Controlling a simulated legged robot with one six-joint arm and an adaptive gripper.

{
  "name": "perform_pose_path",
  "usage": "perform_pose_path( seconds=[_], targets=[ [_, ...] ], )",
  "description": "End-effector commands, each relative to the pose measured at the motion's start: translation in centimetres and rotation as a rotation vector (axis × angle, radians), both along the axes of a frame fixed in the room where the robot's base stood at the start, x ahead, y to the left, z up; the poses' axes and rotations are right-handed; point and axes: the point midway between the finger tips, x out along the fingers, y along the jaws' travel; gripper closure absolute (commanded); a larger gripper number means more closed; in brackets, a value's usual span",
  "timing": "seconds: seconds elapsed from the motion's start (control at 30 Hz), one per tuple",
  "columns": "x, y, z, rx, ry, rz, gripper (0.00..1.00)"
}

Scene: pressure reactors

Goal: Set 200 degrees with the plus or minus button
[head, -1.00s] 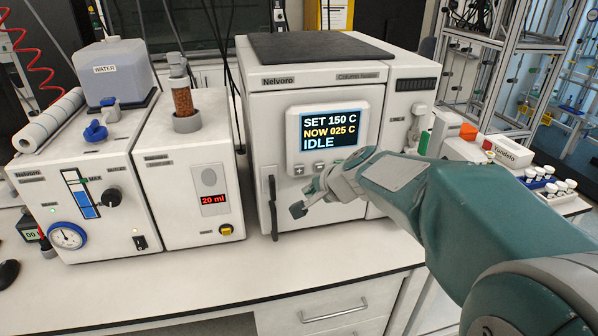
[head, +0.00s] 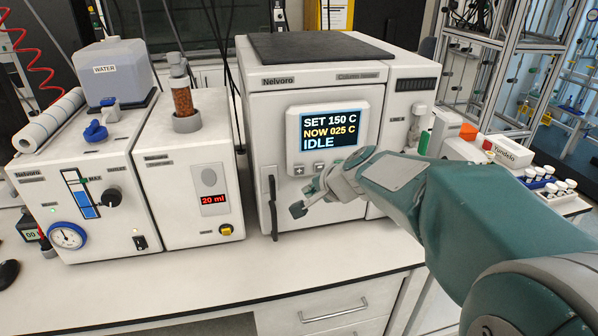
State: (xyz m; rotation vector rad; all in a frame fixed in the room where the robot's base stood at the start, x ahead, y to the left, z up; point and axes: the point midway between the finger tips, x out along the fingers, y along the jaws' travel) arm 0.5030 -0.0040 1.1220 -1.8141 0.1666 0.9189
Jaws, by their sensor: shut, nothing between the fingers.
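The column heater (head: 352,196) is a white box at the middle of the bench. Its display (head: 331,130) reads SET 150 C, NOW 025 C and IDLE. Below the display, the plus button (head: 299,170) is visible at the left. A second button (head: 318,168) shows just right of it, close to my gripper; its mark is too small to read. My gripper (head: 299,210) is shut and empty, in front of the heater's front face, a little below the buttons. My gripper and arm hide whatever lies further right under the display.
A dark vertical door handle (head: 273,207) stands out left of my gripper. A white pump unit (head: 190,180) with a 20 ml readout stands to the left. White-capped vials (head: 555,185) and a box (head: 508,152) stand to the right. The bench front (head: 200,285) is clear.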

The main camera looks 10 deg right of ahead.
Motion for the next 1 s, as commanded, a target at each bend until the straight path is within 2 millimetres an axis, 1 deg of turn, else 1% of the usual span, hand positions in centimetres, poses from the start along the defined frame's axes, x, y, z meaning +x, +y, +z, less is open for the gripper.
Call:
perform_pose_path(
  seconds=[0.67,0.77,0.9,1.0],
  targets=[
    [0.0,0.0,0.0,0.0,0.0,0.0,1.0],
    [-0.9,0.0,0.1,-0.001,-0.002,0.0,1.0],
    [-3.0,0.0,0.0,0.0,-0.001,-0.001,1.0],
    [-3.7,0.0,-0.1,0.0,0.0,-0.001,1.0]
  ],
)
